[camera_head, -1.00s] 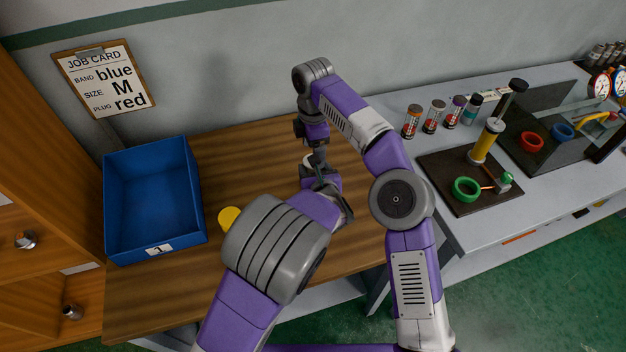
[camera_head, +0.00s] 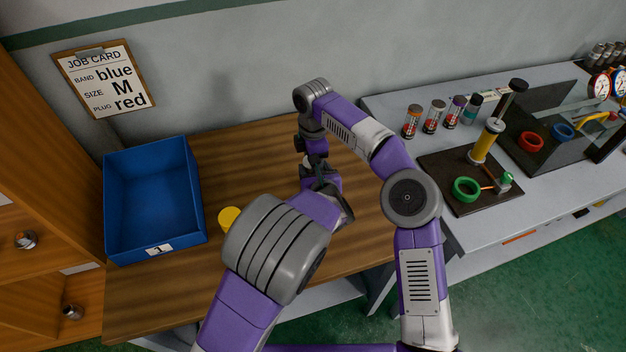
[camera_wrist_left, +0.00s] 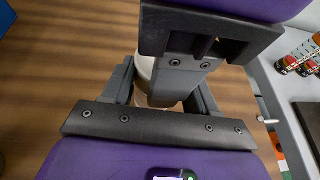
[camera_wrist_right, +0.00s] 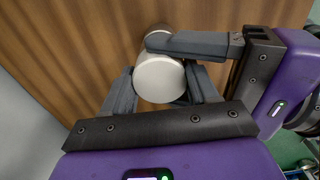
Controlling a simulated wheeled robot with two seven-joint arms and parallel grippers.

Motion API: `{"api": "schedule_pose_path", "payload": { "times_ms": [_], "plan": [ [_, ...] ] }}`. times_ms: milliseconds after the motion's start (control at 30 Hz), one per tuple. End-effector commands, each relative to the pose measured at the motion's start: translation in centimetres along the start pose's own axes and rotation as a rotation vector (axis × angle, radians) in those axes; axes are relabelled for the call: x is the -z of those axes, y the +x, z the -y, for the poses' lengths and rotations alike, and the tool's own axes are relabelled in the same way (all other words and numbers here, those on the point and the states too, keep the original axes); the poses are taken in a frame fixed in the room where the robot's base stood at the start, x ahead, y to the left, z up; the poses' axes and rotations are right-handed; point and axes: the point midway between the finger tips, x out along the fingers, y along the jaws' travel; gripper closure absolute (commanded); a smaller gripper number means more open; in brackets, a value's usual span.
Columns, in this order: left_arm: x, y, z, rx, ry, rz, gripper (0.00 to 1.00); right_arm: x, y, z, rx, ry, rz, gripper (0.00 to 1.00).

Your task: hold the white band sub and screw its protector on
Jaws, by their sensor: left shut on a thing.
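A pale round part (camera_wrist_right: 160,78) shows end-on in the right wrist view, close between the fingers of my right gripper (camera_wrist_right: 158,88). My left gripper (camera_wrist_left: 160,80) is shut on a whitish cylindrical part (camera_wrist_left: 146,68), and one of its fingers crosses the right wrist view. My right gripper comes from above, its fingers flanking the part; I cannot tell whether they press on it. Both grippers meet above the table in the head view, where they mostly hide the part. The band, and where sub and protector join, cannot be made out.
A blue bin (camera_head: 152,250) stands at the left of the wooden table (camera_head: 240,155). A yellow disc (camera_head: 228,216) lies partly behind my left arm. The job card (camera_head: 105,80) hangs on the wall. The grey bench (camera_head: 390,110) at right carries rings, several small cylinders and a pump-like stand.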

Motion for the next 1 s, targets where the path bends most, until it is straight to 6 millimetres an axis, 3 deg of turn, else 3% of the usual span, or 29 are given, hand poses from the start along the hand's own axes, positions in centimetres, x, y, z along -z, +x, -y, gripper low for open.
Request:
{"api": "schedule_pose_path", "payload": {
  "times_ms": [33,100,333,367,533,867,1000],
  "plan": [
    [-0.1,0.0,-0.1,-0.001,0.000,0.002,1.00,0.0,0.0,0.0,0.000,0.000,0.000,0.69],
    [-0.1,0.0,-0.1,-0.001,0.000,0.002,1.00,0.0,0.0,0.0,0.000,0.000,0.000,0.78],
    [-0.1,0.0,-0.1,-0.001,0.000,0.002,1.00,0.0,0.0,0.0,0.001,0.029,0.000,0.78],
    [-0.1,0.0,-0.1,-0.001,0.000,0.001,1.00,0.0,0.0,0.0,0.001,0.029,0.000,0.40],
    [-0.1,0.0,-0.1,-0.001,0.000,0.001,1.00,0.0,0.0,0.0,0.001,0.029,0.000,0.14],
    [-0.1,0.0,-0.1,-0.001,0.000,0.002,1.00,0.0,-0.2,0.0,0.000,0.029,0.000,0.12],
    [-0.1,0.0,-0.1,-0.001,0.000,0.001,1.00,0.0,-1.8,-0.1,-0.004,0.031,0.001,0.12]
  ]
}}
